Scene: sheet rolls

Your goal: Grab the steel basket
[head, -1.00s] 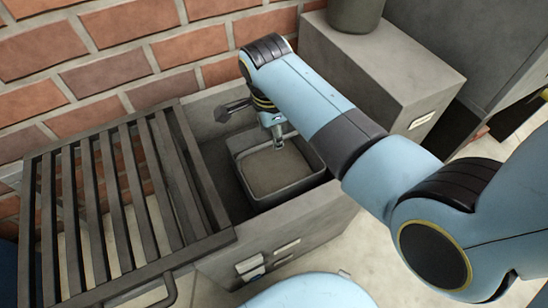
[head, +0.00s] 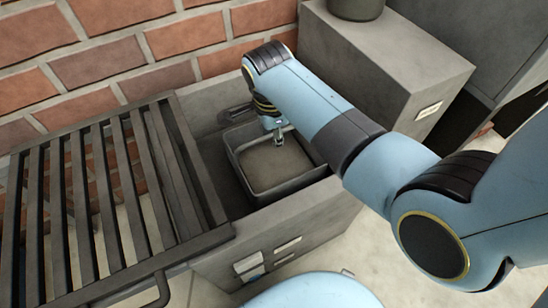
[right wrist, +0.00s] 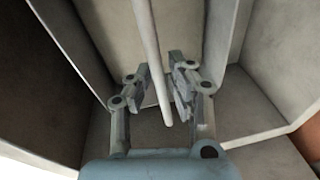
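The steel basket (head: 262,185) is a grey, open rectangular tub. It sits in the recess of a grey counter unit in the middle of the head view. My right gripper (head: 279,140) is at the basket's far side, close to its rim. In the right wrist view, the two fingers of my right gripper (right wrist: 167,85) stand apart. A pale, thin rim (right wrist: 152,45), apparently the basket's wall edge, runs between them, and gaps seem to show beside it. My right forearm hides part of the basket's right side. My left gripper is not in view.
A dark slatted rack (head: 90,190) stands beside the recess on the left. The counter unit (head: 285,235) walls the recess in. A grey block (head: 395,70) with a dark pot (head: 355,8) on it stands at the right. A brick wall (head: 120,65) closes the back.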

